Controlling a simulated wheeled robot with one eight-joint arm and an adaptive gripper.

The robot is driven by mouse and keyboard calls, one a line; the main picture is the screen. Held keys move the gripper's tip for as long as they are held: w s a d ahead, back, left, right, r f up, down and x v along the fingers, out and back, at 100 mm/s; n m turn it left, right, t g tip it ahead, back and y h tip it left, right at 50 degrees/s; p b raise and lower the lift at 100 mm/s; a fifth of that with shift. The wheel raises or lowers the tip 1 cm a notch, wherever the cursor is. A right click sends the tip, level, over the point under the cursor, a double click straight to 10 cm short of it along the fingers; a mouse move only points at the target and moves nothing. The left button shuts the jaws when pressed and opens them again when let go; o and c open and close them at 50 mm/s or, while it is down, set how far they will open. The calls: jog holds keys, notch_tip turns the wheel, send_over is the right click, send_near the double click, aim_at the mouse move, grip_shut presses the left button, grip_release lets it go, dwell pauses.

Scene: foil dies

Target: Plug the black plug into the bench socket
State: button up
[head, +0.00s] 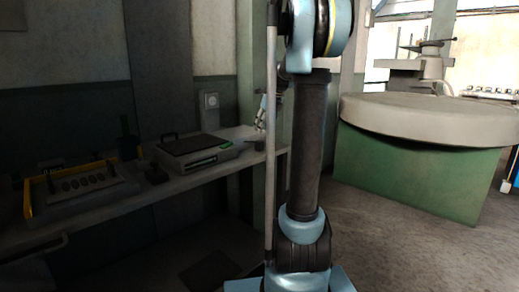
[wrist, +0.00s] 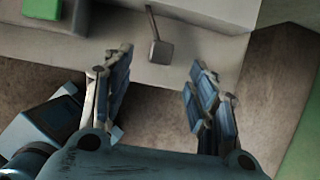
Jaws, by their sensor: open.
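A small dark grey block with a thin stalk or cable (wrist: 160,47), which looks like the plug, lies on the pale bench top in the wrist view. A small dark thing (head: 259,146) at the bench's right end in the head view may be the same plug. My gripper (wrist: 159,72) is open and empty, with its fingers apart on either side below the block, not touching it. In the head view my gripper (head: 261,120) hangs above the bench end, partly behind my arm. A grey wall box with a round face (head: 209,101) may be a socket; I cannot tell.
The bench (head: 215,170) carries a flat device with a dark top (head: 192,146), a small black block (head: 156,174) and a yellow-edged tray (head: 80,187). A green item shows in the wrist view (wrist: 41,17). A large round table (head: 430,120) stands right; the floor between is clear.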

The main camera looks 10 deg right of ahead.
aim_at(260, 141)
jog(key=x, duration=0.4)
jog(key=shift+w+a+f, duration=0.1)
jog(key=shift+f, duration=0.2)
jog(key=shift+f, duration=0.1)
jog(key=shift+d+x, duration=0.2)
jog(key=shift+x, duration=2.35)
jog(key=shift+w, duration=0.1)
jog(key=shift+c, duration=0.3)
jog(key=c, duration=1)
